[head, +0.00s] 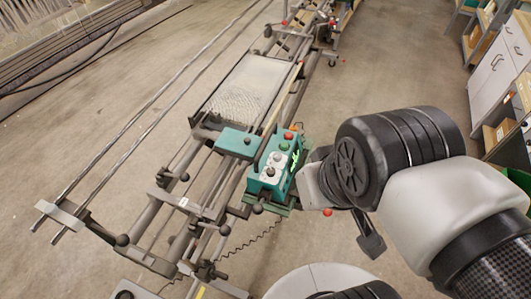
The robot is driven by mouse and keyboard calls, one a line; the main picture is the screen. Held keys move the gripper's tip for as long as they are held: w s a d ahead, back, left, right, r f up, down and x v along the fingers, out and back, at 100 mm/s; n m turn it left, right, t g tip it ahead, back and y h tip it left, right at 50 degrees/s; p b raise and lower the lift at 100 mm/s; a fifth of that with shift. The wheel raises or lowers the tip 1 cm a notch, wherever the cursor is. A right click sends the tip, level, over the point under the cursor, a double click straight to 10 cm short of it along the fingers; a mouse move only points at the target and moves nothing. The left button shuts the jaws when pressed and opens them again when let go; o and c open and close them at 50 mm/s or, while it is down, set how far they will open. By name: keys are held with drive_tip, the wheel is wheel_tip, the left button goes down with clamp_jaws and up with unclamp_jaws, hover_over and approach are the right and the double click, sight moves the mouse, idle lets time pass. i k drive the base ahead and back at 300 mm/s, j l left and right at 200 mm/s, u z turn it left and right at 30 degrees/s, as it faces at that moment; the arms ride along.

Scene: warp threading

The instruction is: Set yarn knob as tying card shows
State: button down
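A teal control box (273,183) sits on the frame of the machine near the centre of the head view. Its top carries a red button (288,136) and small knobs (270,171), black and pale; which is the yarn knob and where it points are too small to tell. Bright green marks (295,159) show on the box's right side. I cannot make out a tying card. My arm comes in from the right and its end is close to the box's right side. The fingers are mostly hidden by my wrist, so their opening does not show.
The long metal machine frame with rails runs from lower left to upper centre, with a pale bed of threads (246,91). A teal block (238,143) sits left of the control box. White cabinets (492,75) and shelves stand at the right. Bare floor lies between.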

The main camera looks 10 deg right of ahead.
sight(270, 171)
drive_tip(key=z, duration=4.6)
drive_tip(key=l+u, duration=0.1)
drive_tip(key=u, duration=0.4)
drive_tip(key=l+u, duration=0.1)
drive_tip(key=u, duration=0.35)
drive_tip(key=k+u, duration=0.1)
drive_tip(key=u, duration=0.4)
drive_tip(key=k+l+u, duration=0.1)
drive_tip(key=u, duration=0.8)
drive_tip(key=j+u, duration=0.15)
drive_tip(key=u, duration=0.3)
drive_tip(key=k+j+u, duration=0.1)
drive_tip(key=u, duration=0.75)
